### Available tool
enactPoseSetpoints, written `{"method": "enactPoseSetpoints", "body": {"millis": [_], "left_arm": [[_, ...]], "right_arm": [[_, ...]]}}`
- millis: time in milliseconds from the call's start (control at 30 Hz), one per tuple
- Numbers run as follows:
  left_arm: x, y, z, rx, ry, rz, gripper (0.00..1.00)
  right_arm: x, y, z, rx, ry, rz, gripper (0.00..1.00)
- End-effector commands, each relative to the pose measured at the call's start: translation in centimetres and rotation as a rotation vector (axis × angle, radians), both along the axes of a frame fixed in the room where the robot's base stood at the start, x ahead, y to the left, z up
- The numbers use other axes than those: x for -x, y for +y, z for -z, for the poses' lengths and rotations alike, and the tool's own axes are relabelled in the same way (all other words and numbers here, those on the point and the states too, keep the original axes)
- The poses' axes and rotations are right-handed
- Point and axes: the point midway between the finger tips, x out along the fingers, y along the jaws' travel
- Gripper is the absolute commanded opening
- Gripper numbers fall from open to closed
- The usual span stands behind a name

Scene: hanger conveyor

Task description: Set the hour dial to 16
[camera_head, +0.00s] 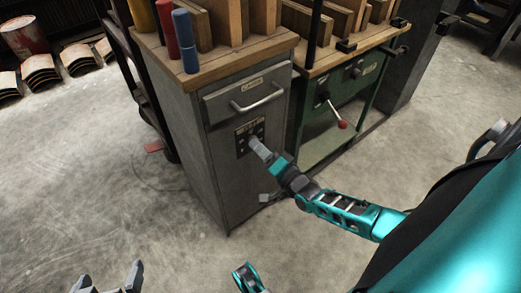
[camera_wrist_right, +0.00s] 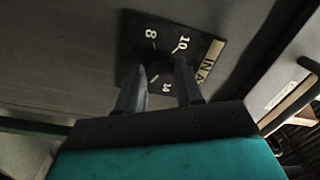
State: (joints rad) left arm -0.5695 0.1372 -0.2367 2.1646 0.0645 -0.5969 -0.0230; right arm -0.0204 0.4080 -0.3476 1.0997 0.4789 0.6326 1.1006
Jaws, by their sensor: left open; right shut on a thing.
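The hour dial is on a dark plate (camera_head: 243,130) on the front of a grey cabinet, below its drawer. In the right wrist view the plate (camera_wrist_right: 166,22) shows white numbers 8, 10 and what looks like 14. My right gripper (camera_head: 255,144) is at the plate, shut on the dial knob. In the right wrist view the two fingers of the right gripper (camera_wrist_right: 158,68) straddle the middle of the plate. The knob is mostly hidden there, and its setting cannot be read. My left gripper (camera_head: 108,281) is open and empty, low over the floor, far from the dial.
The drawer handle (camera_head: 258,100) sticks out just above the dial. A green machine (camera_head: 350,75) with a red-knobbed lever (camera_head: 341,124) stands to the right. Coloured cylinders (camera_head: 185,40) and wooden boards stand on the cabinet top. The floor in front is clear.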

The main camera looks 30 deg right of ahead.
Motion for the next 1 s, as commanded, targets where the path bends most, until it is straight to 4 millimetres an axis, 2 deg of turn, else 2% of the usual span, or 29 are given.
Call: {"method": "enactPoseSetpoints", "body": {"millis": [400,433,600,700,1000], "left_arm": [[-0.02,-0.03,0.03,0.001,-0.001,-0.001,1.00],[-0.02,-0.03,0.03,0.001,-0.001,-0.001,1.00],[-0.04,-0.01,0.05,0.001,-0.001,-0.001,1.00],[-0.03,-0.01,0.06,0.001,-0.001,-0.001,1.00],[-0.04,0.02,-0.13,0.001,-0.001,-0.001,1.00]], "right_arm": [[0.00,-0.04,-0.02,-0.011,0.000,0.001,0.06],[0.00,-0.04,-0.02,-0.011,0.000,0.001,0.38],[0.00,-0.04,-0.02,-0.009,0.000,0.001,0.54],[0.00,-0.03,-0.01,-0.009,0.001,0.000,0.62],[0.52,-0.07,-0.03,-0.008,0.002,0.000,0.62]]}}
